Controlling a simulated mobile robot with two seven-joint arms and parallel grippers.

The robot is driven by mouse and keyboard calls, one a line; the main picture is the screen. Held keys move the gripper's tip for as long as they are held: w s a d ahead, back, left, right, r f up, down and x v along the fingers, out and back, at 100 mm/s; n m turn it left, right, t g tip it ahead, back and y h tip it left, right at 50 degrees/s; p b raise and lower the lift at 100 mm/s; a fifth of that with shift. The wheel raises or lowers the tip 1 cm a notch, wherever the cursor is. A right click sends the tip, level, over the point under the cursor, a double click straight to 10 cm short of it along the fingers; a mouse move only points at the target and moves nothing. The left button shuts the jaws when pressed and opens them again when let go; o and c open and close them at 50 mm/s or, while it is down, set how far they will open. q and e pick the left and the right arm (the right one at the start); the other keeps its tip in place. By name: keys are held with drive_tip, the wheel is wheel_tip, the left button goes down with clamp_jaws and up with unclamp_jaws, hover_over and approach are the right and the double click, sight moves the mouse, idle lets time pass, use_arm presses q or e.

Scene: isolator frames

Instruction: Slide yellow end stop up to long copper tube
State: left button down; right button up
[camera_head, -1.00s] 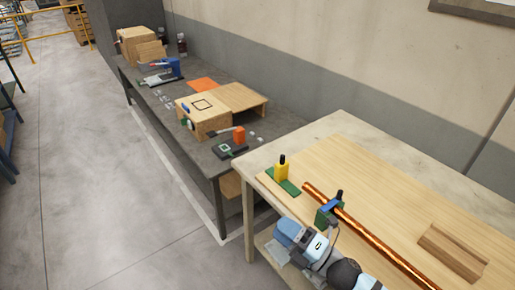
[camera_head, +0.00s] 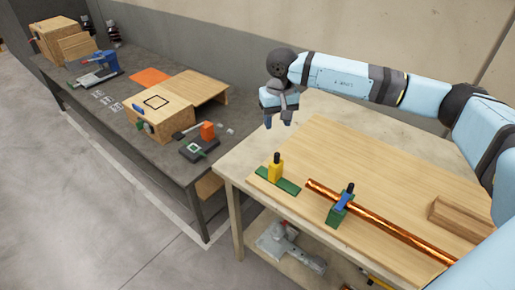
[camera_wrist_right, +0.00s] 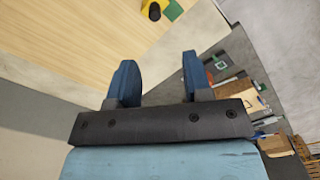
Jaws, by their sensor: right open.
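The yellow end stop (camera_head: 275,173) with a black knob stands on a short green rail (camera_head: 289,187) on the wooden board. It also shows at the top of the right wrist view (camera_wrist_right: 173,11). The long copper tube (camera_head: 400,236) lies across the board through a green holder (camera_head: 335,216) with a blue clamp. The tube's left end (camera_head: 310,184) is a short gap to the right of the end stop. My right gripper (camera_head: 278,121) is open and empty, fingers down, above the table's back left edge, behind the end stop. Its spread fingers show in the wrist view (camera_wrist_right: 158,65). My left gripper is out of view.
A wooden block (camera_head: 460,216) lies at the board's right. A grey device (camera_head: 285,245) sits on the shelf below. A dark table (camera_head: 170,170) at left carries wooden boxes (camera_head: 170,112) and tools. My right arm spans the upper right.

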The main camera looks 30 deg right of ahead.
sight(277, 153)
drive_tip(key=f+p, duration=0.1)
drive_tip(key=f, duration=0.3)
drive_tip(key=f+p, duration=0.1)
drive_tip(key=f, duration=0.4)
drive_tip(key=f+p, duration=0.1)
drive_tip(key=f, duration=0.3)
drive_tip(key=shift+d+f, duration=0.2)
drive_tip(key=shift+d, duration=0.15)
drive_tip(key=shift+c, duration=0.3)
